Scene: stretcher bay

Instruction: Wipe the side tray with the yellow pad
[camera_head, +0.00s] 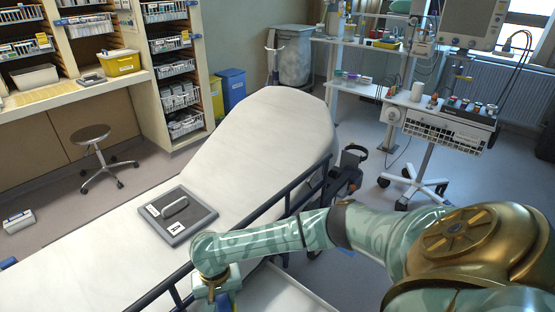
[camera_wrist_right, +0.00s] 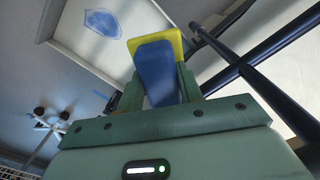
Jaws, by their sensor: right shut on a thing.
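My right gripper (camera_wrist_right: 158,78) is shut on the blue grip of the yellow pad (camera_wrist_right: 176,42); the pad shows as a yellow edge beyond the blue block in the right wrist view. In the head view the right gripper (camera_head: 214,291) is at the bottom edge, partly cut off, beside the bed rail. The side tray (camera_wrist_right: 70,50) is pale with a raised rim and has a blue patch (camera_wrist_right: 102,22) on it. The tray also shows in the head view (camera_head: 280,293), partly hidden by my arm. I cannot tell whether the pad touches it. My left gripper is out of view.
The stretcher (camera_head: 270,140) with its dark side rail (camera_head: 295,192) runs close beside my right gripper. A grey board (camera_head: 205,215) with a handle lies on it. A wheeled monitor stand (camera_head: 424,165) is at the right, a stool (camera_head: 91,135) at the left.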

